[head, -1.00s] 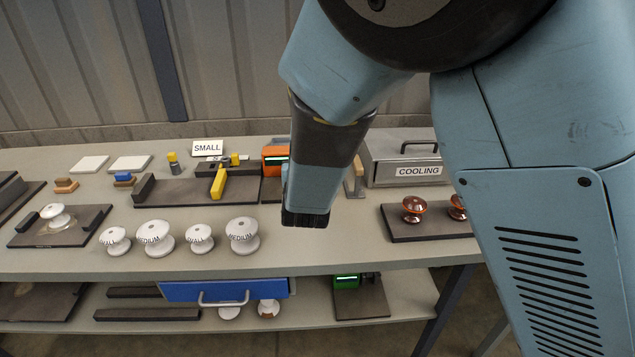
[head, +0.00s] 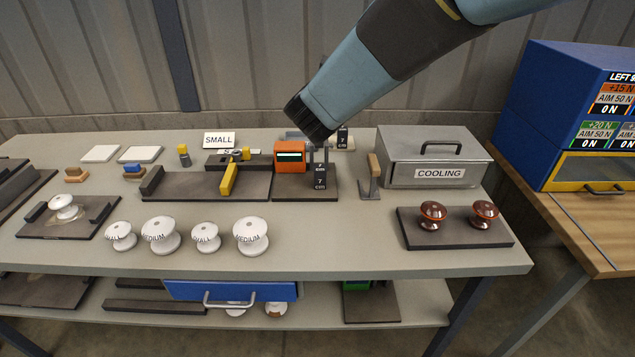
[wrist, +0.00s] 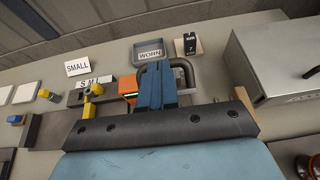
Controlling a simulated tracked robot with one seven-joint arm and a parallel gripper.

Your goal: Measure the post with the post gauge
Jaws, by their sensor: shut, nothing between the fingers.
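An orange device with a display window (head: 290,157) stands on a dark base (head: 291,190). It looks like the post gauge, though no label names it. A black upright piece marked "7 cm" (head: 320,178) stands on the right of that base; a second "7 cm" piece (head: 342,138) is behind it, also in the wrist view (wrist: 190,45). I cannot tell which is the post. My arm's dark end (head: 311,118) is above and behind the orange device. In the wrist view my gripper's blue fingers (wrist: 153,68) are together and empty, partly hiding the orange device (wrist: 128,88).
A wooden-handled tool (head: 374,175) stands beside a grey COOLING box (head: 435,155). Two brown insulators (head: 433,214) sit on a dark tray at right. Several white insulators (head: 161,235) line the front. A yellow-handled slide fixture (head: 228,178) is left of the orange device.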

